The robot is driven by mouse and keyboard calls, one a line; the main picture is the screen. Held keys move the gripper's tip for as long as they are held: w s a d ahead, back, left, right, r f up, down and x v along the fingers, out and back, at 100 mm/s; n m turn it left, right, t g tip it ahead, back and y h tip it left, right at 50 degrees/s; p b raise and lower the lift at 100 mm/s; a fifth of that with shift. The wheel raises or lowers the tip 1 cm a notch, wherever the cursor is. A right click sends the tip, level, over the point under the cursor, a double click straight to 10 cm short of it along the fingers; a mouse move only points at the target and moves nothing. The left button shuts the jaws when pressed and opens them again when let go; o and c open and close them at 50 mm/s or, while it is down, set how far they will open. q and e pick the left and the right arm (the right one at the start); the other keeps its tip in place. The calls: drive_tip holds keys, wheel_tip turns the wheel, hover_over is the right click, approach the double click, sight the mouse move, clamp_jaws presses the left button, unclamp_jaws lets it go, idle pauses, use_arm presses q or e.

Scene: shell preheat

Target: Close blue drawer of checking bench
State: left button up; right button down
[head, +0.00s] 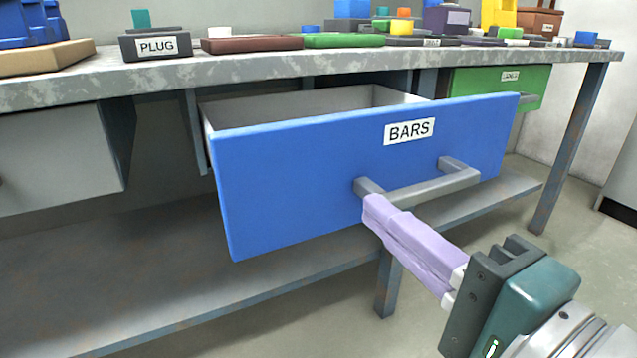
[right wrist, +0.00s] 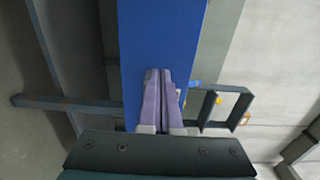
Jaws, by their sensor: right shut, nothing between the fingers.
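The blue drawer (head: 290,185), labelled BARS, stands pulled out of the grey checking bench (head: 340,62); its open top shows an empty-looking interior, partly hidden by the front. A grey bar handle (head: 435,187) is on its front. My right gripper (head: 368,205) has pale purple fingers, shut and empty, with the tips at the drawer front just below the left end of the handle. My left gripper is out of view.
A green drawer (head: 480,82) is at the right under the bench top, and a grey drawer (head: 55,160) at the left. A lower shelf (head: 200,295) runs beneath. The bench top holds a PLUG box (head: 155,45) and several coloured trays. A bench leg (head: 575,150) stands right.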

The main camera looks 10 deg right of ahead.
sight(335, 178)
drive_tip(key=b+x, duration=0.1)
drive_tip(key=x, duration=0.3)
drive_tip(key=shift+w+f, duration=0.1)
drive_tip(key=shift+w, duration=0.1)
drive_tip(key=shift+w+a, duration=0.3)
drive_tip(key=shift+w, duration=0.25)
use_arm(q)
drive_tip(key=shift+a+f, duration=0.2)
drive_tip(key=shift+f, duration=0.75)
